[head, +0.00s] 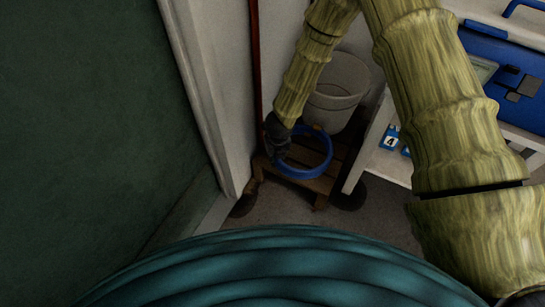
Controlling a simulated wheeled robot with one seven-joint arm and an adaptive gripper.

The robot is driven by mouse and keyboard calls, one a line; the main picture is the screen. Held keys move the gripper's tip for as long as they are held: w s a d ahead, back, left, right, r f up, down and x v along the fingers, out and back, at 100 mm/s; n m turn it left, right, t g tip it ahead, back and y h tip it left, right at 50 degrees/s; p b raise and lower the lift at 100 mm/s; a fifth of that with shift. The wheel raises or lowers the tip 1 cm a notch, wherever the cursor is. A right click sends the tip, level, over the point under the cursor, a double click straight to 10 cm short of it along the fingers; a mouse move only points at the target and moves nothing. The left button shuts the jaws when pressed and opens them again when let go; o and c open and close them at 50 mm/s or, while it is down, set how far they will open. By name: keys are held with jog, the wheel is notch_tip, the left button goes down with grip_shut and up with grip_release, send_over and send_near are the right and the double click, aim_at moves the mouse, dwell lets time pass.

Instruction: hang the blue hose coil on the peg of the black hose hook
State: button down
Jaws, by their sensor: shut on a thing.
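The blue hose coil (312,175) is a ring in the head view, over a low wooden stool at the centre. My gripper (279,148) is dark and shut on the coil's left side. The fingertips are small and partly hidden by the wrist. I cannot tell whether the coil still touches the stool or is held just above it. The black hose hook and its peg cannot be made out in this view.
The wooden stool (326,186) stands in a narrow corner. A pale bucket (335,92) is behind the coil. A white shelf (384,165) with blue number tags is to the right. A dark green wall (95,110) and a pale door frame bound the left.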

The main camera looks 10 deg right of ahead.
jog(key=shift+w+d+f+b, duration=0.1)
jog(key=shift+f+b, duration=0.25)
jog(key=shift+f, duration=0.1)
jog(key=shift+w+d+f+b, duration=0.1)
jog(key=shift+f+b, duration=0.25)
jog(key=shift+f, duration=0.05)
jog(key=shift+d+f+b, duration=0.15)
jog(key=shift+f+b, duration=0.15)
jog(key=shift+b, duration=0.1)
jog(key=shift+s+a+f+b, duration=0.1)
jog(key=shift+a+f+b, duration=0.1)
jog(key=shift+f+b, duration=0.3)
jog(key=shift+r, duration=0.1)
jog(key=c, duration=1.4)
grip_release()
jog(key=shift+c, duration=0.2)
jog(key=shift+f+b, duration=0.4)
jog(key=shift+b, duration=0.2)
